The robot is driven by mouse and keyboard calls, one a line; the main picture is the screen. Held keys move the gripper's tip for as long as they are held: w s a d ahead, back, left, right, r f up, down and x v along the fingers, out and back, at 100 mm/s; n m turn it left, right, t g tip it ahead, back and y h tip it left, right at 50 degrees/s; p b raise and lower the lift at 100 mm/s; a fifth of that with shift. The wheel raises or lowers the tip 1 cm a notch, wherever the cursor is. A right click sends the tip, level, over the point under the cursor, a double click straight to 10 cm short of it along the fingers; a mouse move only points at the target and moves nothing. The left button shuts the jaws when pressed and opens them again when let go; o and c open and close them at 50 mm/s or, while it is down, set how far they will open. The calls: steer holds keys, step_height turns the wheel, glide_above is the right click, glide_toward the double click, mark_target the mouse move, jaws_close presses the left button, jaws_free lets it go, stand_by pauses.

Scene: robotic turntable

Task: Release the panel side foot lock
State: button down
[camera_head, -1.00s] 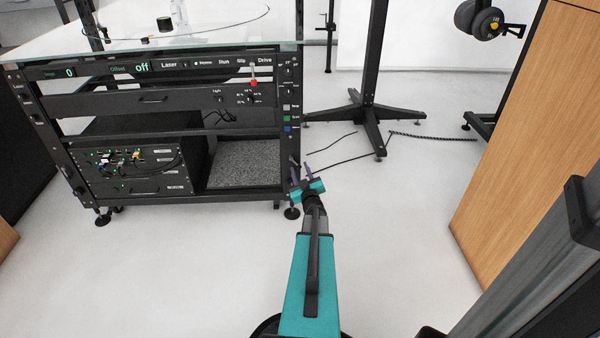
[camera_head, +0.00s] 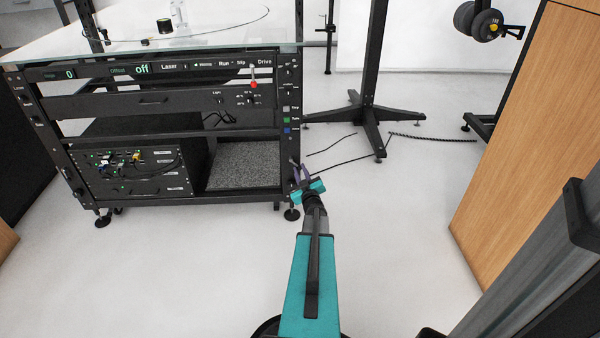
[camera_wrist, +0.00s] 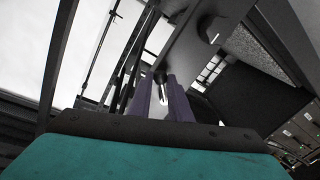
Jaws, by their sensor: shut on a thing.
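My gripper (camera_head: 299,174), with purple fingers and a teal wrist, is at the lower right front post of the black turntable rack (camera_head: 150,198). In the wrist view, the purple fingers of my gripper (camera_wrist: 163,98) are shut on a small dark part with a shiny metal tip, which I take to be the panel side foot lock (camera_wrist: 161,78). It sits by a grey metal plate (camera_wrist: 195,45) with a bolt head. The fingers hide its sides, and the head view does not show it clearly. A levelling foot (camera_head: 291,213) stands on the floor just below.
A black stand (camera_head: 370,115) with splayed legs is behind on the right, with cables (camera_head: 345,160) on the floor. A wooden cabinet (camera_head: 520,130) stands at the right. The rack's front panel has a red-knobbed lever (camera_head: 254,84). The pale floor in front is clear.

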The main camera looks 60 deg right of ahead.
steer(key=shift+s+d+r+n+g, duration=0.15)
steer(key=shift+r+n, duration=0.2)
steer(key=shift+n, duration=0.55)
steer(key=shift+s+d+r+n+g, duration=0.15)
steer(key=shift+r+n, duration=0.25)
steer(key=shift+n, duration=0.5)
steer(key=shift+s+d+r+n+g, duration=0.1)
steer(key=shift+s+r+n+g, duration=0.2)
steer(key=shift+n, duration=0.6)
steer(key=shift+w, duration=0.15)
steer(key=c, duration=1.6)
jaws_free()
steer(key=shift+r, duration=0.1)
steer(key=shift+c, duration=0.2)
steer(key=shift+a+p, duration=0.2)
steer(key=shift+p, duration=0.1)
steer(key=p+v, duration=0.3)
steer(key=v, duration=1)
steer(key=shift+s, duration=0.4)
steer(key=shift+a, duration=0.1)
